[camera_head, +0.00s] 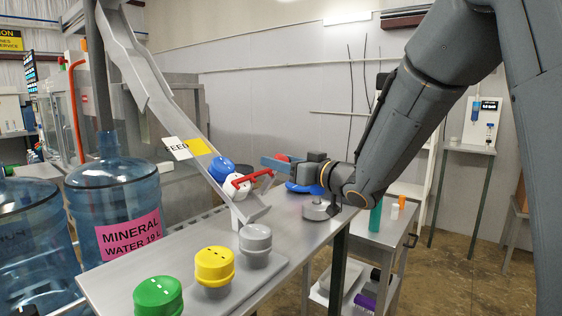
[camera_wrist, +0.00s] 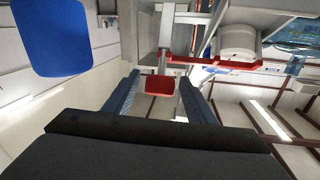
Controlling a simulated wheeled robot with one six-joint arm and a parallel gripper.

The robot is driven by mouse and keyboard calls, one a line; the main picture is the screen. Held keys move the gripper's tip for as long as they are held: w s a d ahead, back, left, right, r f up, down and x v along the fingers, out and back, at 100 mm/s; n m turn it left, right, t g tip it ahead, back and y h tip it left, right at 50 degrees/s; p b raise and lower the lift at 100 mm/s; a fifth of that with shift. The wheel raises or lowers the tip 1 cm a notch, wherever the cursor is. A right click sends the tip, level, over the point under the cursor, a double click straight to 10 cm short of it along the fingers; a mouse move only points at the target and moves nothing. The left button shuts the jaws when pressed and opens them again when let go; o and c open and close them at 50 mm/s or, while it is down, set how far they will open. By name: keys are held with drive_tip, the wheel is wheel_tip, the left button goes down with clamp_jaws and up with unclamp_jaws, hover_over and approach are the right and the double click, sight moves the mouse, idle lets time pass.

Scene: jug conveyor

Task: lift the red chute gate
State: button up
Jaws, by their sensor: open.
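The red chute gate (camera_head: 252,178) is a red bar across the lower end of the grey sloping chute (camera_head: 165,105). In the wrist view its red tab (camera_wrist: 160,85) lies between or just beyond my blue fingers, and its red bar (camera_wrist: 215,62) runs off to the right. My gripper (camera_head: 276,162) is open, just right of the gate and close to it. In the wrist view the fingers (camera_wrist: 160,92) stand apart on both sides of the tab; I cannot tell whether they touch it. A white cap (camera_head: 229,190) and a blue cap (camera_head: 221,167) sit in the chute behind the gate.
A large blue water jug (camera_head: 112,175) is at left. A blue round thing (camera_head: 303,187) lies under my wrist. A side cart (camera_head: 385,235) is at right.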

drive_tip(key=shift+c, duration=0.4)
clamp_jaws()
drive_tip(key=shift+s+d+r+p, duration=0.3)
drive_tip(key=shift+r+p, duration=0.15)
drive_tip(key=shift+r, duration=0.15)
drive_tip(key=shift+s+d+r+p, duration=0.2)
drive_tip(key=shift+d+r+p, duration=0.15)
drive_tip(key=shift+r+p, duration=0.25)
drive_tip(key=shift+s+d+r+p, duration=0.25)
drive_tip(key=shift+d+r+p, duration=0.1)
drive_tip(key=shift+r, duration=0.3)
drive_tip(key=shift+f, duration=0.1)
drive_tip(key=shift+o, duration=0.4)
unclamp_jaws()
drive_tip(key=b+v, duration=0.2)
drive_tip(key=v, duration=0.5)
drive_tip(key=shift+s+d, duration=0.2)
drive_tip(key=shift+s, duration=0.1)
